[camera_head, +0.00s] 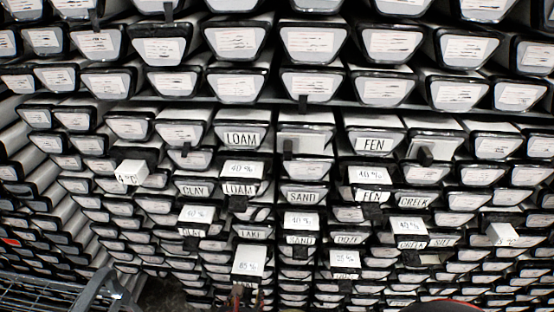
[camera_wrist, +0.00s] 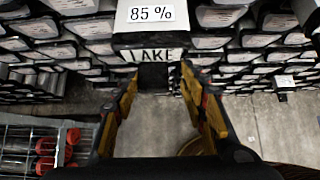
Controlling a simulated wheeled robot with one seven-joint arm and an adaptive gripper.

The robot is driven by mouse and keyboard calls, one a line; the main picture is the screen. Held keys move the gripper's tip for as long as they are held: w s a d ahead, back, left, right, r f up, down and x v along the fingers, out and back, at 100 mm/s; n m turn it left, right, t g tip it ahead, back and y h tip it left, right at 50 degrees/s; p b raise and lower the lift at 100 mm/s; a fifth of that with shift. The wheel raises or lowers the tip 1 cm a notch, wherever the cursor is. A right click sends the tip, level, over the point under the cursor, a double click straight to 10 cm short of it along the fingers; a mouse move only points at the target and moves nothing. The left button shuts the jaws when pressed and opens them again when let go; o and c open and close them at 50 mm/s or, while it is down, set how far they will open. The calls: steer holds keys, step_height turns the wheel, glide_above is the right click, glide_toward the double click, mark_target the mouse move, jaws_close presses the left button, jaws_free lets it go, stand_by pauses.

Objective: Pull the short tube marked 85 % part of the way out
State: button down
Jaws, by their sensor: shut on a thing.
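The short tube marked 85 % (camera_wrist: 172,40) shows at the top of the wrist view, with a white 85 % card on top and LAKE on its front. In the head view the 85 % tube (camera_head: 247,262) is low, left of centre, and sticks out from its neighbours. My gripper (camera_wrist: 157,78) is shut on the dark pull tab (camera_wrist: 153,77) under the LAKE label, one finger on each side. In the head view my gripper (camera_head: 239,295) shows only in part, just below the tube's front.
Rows of stacked tubes fill the rack around it. A tube marked 25 % (camera_head: 344,259) juts out to the right, and one marked 60 % (camera_head: 197,214) sits up and left. A wire cart (camera_wrist: 40,140) with red-ended items stands at lower left. Bare floor (camera_wrist: 270,130) shows at right.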

steer(key=shift+s+a+r, duration=0.15)
steer(key=shift+s+a, duration=0.5)
steer(key=shift+s, duration=0.1)
steer(key=s, duration=0.7)
steer(key=shift+s+d+f+p, duration=0.2)
steer(key=shift+s+p, duration=0.1)
steer(key=shift+s, duration=0.1)
steer(key=c, duration=1.3)
jaws_free()
steer(key=shift+a, duration=0.1)
steer(key=shift+s, duration=0.1)
steer(key=v, duration=0.7)
steer(key=shift+r, duration=0.2)
steer(key=shift+o, duration=0.3)
steer(key=shift+s, duration=0.1)
